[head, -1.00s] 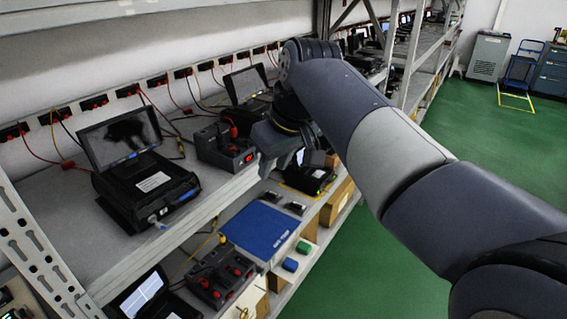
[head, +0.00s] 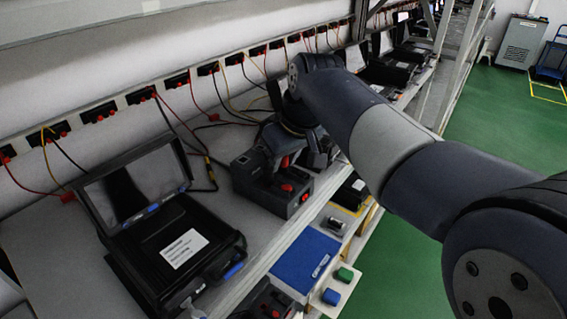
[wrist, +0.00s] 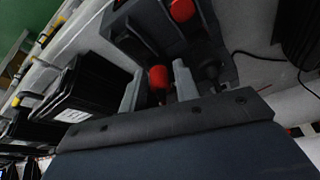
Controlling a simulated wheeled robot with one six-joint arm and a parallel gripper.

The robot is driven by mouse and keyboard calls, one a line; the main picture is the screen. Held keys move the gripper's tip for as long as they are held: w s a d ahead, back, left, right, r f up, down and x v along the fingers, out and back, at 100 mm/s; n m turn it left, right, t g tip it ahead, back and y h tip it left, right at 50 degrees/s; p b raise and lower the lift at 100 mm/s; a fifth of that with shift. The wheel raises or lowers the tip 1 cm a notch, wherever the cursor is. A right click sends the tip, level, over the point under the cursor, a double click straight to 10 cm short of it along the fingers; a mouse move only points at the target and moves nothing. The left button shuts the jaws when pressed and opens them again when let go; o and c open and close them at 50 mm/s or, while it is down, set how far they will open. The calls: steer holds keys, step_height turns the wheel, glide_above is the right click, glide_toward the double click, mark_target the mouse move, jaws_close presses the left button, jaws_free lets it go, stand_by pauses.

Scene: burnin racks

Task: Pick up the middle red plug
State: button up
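A dark test box (head: 262,196) with red plugs on top sits on the upper shelf. One red plug (head: 287,187) shows clearly in the head view, and another is partly covered by my gripper (head: 288,150). In the wrist view, my gripper (wrist: 158,88) is open, its two grey fingers on either side of a red plug (wrist: 158,77). Gaps show beside the plug, so the fingers look apart from it. A second red plug (wrist: 182,10) is farther up on the box. I cannot tell for certain which plug is the middle one.
An open black case with a screen (head: 175,245) stands left of the box. Red and black cables hang from wall sockets behind. A blue panel (head: 305,262) lies on the lower shelf. Green floor is free at right.

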steer(key=shift+c, duration=0.2)
steer(key=c, duration=0.5)
steer(key=shift+r, duration=0.1)
steer(key=shift+c, duration=0.2)
steer(key=shift+r, duration=0.6)
step_height(320, 180, up, 6)
steer(key=shift+f, duration=0.15)
steer(key=s+d+b, duration=0.3)
steer(key=s+d, duration=0.7)
steer(key=s, duration=0.5)
steer(key=shift+b, duration=0.3)
